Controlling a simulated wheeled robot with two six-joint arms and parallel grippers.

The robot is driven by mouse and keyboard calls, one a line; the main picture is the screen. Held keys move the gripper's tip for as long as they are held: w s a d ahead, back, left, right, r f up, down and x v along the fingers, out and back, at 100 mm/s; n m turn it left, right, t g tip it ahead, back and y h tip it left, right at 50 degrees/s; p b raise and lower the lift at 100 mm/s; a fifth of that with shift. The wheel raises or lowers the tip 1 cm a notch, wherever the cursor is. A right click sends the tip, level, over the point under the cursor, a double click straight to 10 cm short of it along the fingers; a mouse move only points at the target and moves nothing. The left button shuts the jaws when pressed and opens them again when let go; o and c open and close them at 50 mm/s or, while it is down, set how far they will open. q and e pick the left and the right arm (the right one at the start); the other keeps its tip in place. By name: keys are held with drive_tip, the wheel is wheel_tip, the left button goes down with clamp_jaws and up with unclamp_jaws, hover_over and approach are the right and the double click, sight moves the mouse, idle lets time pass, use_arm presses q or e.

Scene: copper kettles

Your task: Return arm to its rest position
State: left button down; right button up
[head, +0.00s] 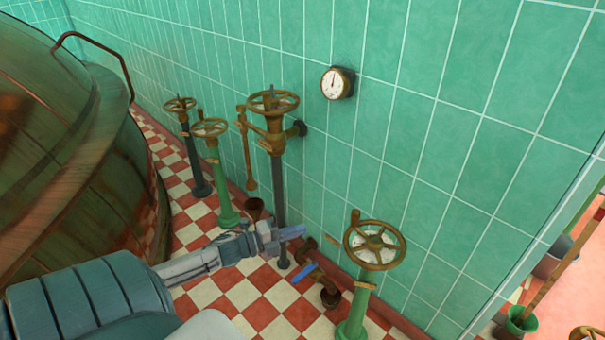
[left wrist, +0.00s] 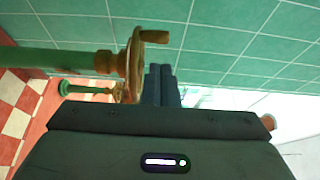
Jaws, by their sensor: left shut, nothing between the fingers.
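My left arm reaches in from the lower left of the head view. Its gripper (head: 291,233) is over the checkered floor, in front of the wall and left of the near handwheel valve (head: 375,246). In the left wrist view the two dark fingers (left wrist: 160,85) lie close together, shut and empty. A green post with a brass wheel (left wrist: 135,62) shows sideways there, just left of the fingers; I cannot tell whether they touch. My right gripper is not in view.
Several valves on posts, such as the tall brass one (head: 272,125), stand along the green tiled wall (head: 440,120). A brass fitting with a blue lever (head: 303,273) is below the gripper. A large copper kettle (head: 70,160) fills the left. A gauge (head: 336,83) hangs on the wall.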

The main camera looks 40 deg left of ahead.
use_arm(q)
drive_tip(key=shift+s, duration=0.15)
